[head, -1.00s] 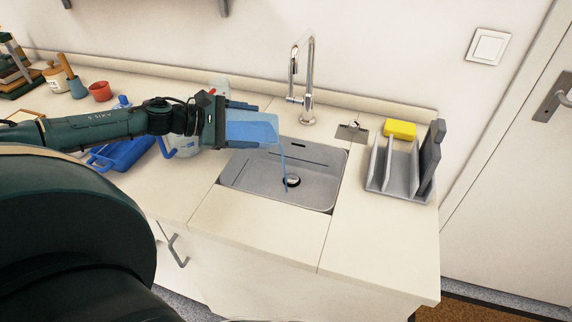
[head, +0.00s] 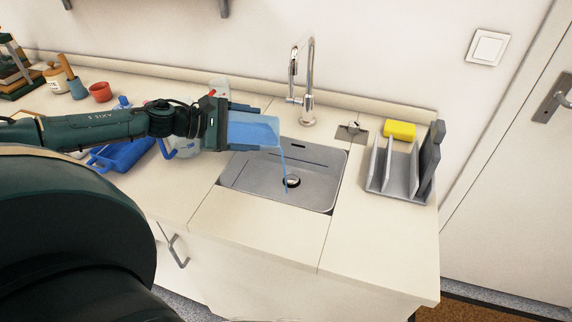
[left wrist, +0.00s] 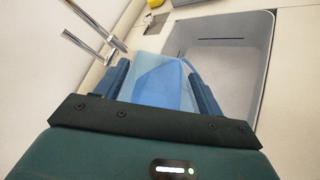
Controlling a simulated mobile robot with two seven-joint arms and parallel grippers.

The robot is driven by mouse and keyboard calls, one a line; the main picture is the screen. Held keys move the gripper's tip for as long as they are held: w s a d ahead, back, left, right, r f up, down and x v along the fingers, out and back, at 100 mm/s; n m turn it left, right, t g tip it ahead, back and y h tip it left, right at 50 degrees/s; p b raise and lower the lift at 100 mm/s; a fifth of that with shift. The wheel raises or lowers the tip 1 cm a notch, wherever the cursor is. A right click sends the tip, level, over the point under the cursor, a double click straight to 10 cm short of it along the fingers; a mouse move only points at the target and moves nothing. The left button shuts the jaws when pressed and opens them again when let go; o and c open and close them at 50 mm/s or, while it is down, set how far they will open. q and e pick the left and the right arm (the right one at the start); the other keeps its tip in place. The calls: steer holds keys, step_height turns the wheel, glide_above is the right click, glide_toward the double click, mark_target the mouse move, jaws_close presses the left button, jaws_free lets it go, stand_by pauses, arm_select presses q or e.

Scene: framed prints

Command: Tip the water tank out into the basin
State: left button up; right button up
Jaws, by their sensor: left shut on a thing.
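The water tank (head: 252,131) is a translucent blue container, tipped on its side over the left edge of the basin. My left gripper (head: 240,125) is shut on it; in the left wrist view the tank (left wrist: 160,85) sits between the two fingers (left wrist: 160,88). A thin blue stream (head: 284,170) runs from its right end into the grey sink basin (head: 262,180), near the drain (head: 292,181). The basin also shows in the left wrist view (left wrist: 262,65). My right gripper is not in view.
A chrome faucet (head: 308,85) stands behind the basin. A grey rack (head: 392,172) and a yellow sponge (head: 400,130) are at the right. A blue tray (head: 124,153) and a clear jug-like vessel (head: 187,148) are at the left. The front counter (head: 260,228) is clear.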

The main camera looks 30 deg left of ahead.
arm_select(q)
steer(key=shift+d+r+m+y, duration=0.3)
steer(key=shift+r+m, duration=0.05)
steer(key=shift+m, duration=0.05)
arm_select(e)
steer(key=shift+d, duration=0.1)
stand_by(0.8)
arm_select(q)
steer(key=shift+s+d+f+y+b, duration=0.15)
steer(key=shift+f+y+b, duration=0.15)
steer(key=shift+b, duration=0.15)
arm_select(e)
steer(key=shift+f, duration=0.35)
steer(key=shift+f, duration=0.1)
arm_select(q)
steer(key=shift+d+f+m+b, duration=0.15)
steer(key=shift+m+b, duration=0.15)
steer(key=shift+b, duration=0.4)
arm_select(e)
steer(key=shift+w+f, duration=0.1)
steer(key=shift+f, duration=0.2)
arm_select(q)
steer(key=shift+b, duration=0.3)
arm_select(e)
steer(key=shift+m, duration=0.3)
